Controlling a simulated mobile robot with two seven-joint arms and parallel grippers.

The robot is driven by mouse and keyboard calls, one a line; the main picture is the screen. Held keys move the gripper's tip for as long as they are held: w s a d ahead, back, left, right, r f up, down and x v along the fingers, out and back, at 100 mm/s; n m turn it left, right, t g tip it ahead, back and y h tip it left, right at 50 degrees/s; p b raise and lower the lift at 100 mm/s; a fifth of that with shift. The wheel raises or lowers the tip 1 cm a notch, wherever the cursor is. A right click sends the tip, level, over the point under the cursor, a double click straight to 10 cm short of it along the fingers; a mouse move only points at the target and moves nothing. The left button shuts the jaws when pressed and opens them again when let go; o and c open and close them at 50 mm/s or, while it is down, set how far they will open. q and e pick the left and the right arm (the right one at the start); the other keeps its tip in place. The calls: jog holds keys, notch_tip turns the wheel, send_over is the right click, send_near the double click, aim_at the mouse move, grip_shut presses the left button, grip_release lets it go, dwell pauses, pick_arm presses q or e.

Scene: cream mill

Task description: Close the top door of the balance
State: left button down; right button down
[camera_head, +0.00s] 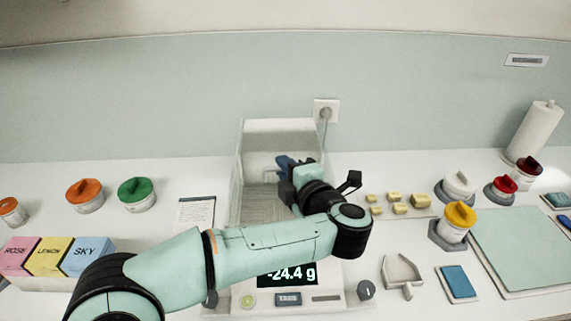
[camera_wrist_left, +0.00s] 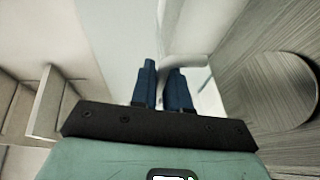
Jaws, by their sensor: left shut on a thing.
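The balance (camera_head: 333,284) stands in the middle of the bench, a white base with a clear, boxy chamber; its display reads -24.4 g. The chamber's upper pane area (camera_head: 276,131) shows behind my gripper, but my arm covers much of the front and right side. In the left wrist view the fingers (camera_wrist_left: 163,85) are close together at a pale, thin part (camera_wrist_left: 182,66), seemingly the top door's handle. The contact itself is partly hidden. My right gripper is not in view.
Orange (camera_head: 85,195) and green-lidded jars (camera_head: 137,194) and ROSE, LEMON and SKY boxes (camera_head: 88,256) stand left. Yellow pieces (camera_head: 401,207), a scoop (camera_head: 401,272), a yellow-lidded jar (camera_head: 455,222) and a pale mat (camera_head: 525,245) lie right.

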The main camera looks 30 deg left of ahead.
pick_arm(q)
jog(key=c, duration=1.5)
grip_release()
jog(key=v, duration=1.3)
jog(key=shift+s+d, duration=0.1)
jog(key=shift+d, duration=0.1)
